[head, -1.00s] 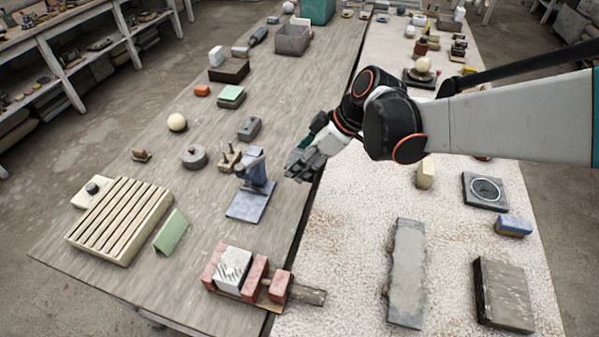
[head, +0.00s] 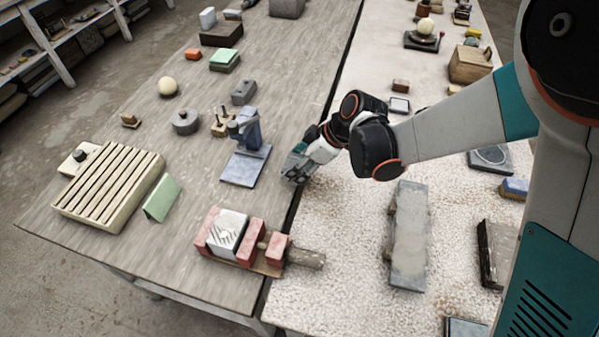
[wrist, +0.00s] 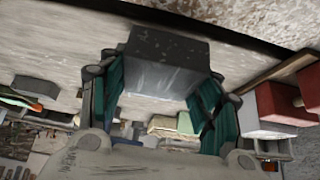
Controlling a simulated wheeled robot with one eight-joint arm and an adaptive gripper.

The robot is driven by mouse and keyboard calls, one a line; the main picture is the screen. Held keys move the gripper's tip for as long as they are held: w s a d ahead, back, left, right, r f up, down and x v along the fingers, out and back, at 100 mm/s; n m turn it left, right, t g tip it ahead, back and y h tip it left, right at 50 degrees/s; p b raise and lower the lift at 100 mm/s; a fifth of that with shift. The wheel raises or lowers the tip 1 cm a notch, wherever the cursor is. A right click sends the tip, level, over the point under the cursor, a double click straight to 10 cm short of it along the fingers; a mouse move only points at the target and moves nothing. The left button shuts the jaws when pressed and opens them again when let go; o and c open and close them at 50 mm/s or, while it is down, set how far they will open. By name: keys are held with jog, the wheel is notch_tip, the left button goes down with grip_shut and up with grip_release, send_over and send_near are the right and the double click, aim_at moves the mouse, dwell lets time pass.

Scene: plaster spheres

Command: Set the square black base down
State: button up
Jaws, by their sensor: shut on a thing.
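My gripper (wrist: 160,92) is shut on a dark grey, square-edged block, the square black base (wrist: 165,60), which sits between its two teal fingers in the wrist view. The block's flecked face shows; parts of its sides are hidden by the fingers. In the head view my gripper (head: 294,172) is low over the table near the dark seam between the two tops, just right of the blue stand. The held base is hard to make out there. I cannot tell whether it touches the surface.
The blue stand (head: 243,165) is close on the left. A red clamp with a white block (head: 229,232) is nearer the front. A grey slab (head: 409,240) lies on the speckled top at right. Speckled surface (head: 335,215) between them is clear.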

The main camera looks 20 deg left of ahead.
jog(key=shift+f+b, duration=0.7)
jog(key=shift+f, duration=1.2)
jog(key=shift+f, duration=0.2)
jog(key=o, duration=1.5)
jog(key=shift+d+r, duration=0.1)
jog(key=shift+r, duration=0.1)
